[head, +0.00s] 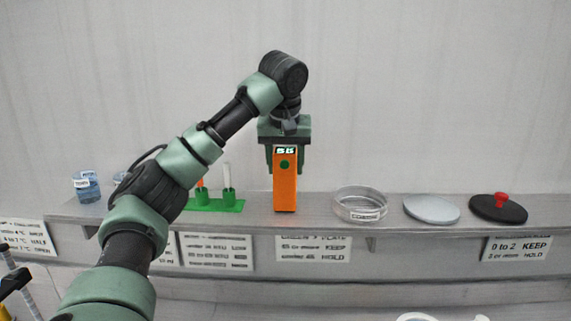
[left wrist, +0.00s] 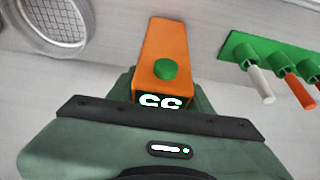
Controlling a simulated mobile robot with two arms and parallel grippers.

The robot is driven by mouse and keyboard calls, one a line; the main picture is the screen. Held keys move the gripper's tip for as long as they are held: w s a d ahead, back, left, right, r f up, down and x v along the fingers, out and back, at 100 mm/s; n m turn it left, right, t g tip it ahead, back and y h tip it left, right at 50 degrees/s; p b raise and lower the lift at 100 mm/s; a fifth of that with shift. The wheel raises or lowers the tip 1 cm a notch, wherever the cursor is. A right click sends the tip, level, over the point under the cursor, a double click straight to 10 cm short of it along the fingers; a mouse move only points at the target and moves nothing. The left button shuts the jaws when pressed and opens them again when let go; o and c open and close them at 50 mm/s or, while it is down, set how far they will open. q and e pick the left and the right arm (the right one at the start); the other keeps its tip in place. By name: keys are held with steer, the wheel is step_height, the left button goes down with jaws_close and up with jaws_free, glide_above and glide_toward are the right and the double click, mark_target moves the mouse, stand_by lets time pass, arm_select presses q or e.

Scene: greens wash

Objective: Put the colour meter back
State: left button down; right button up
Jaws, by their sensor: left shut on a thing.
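The colour meter (head: 285,188) is an upright orange box with a green button and a small lit display at its top. It is over the shelf, its lower end at the shelf surface; I cannot tell whether it touches. My left gripper (head: 285,160) points down from above and is shut on the meter's top end. In the left wrist view the meter (left wrist: 166,45) extends away from the gripper (left wrist: 160,95), its green button and display facing the camera. My right gripper is not in view.
A green rack (head: 215,205) with a white and an orange stick stands left of the meter. Right of it are a clear round dish (head: 360,206), a grey disc (head: 431,209) and a black lid with red knob (head: 498,208). A blue-tinted jar (head: 87,187) stands far left on the shelf (head: 330,226).

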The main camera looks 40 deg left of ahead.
arm_select(q)
steer(key=shift+s+d, duration=0.1)
steer(key=c, duration=0.6)
jaws_free()
steer(key=shift+f, duration=0.1)
steer(key=v, duration=1.2)
steer(key=shift+r, duration=0.25)
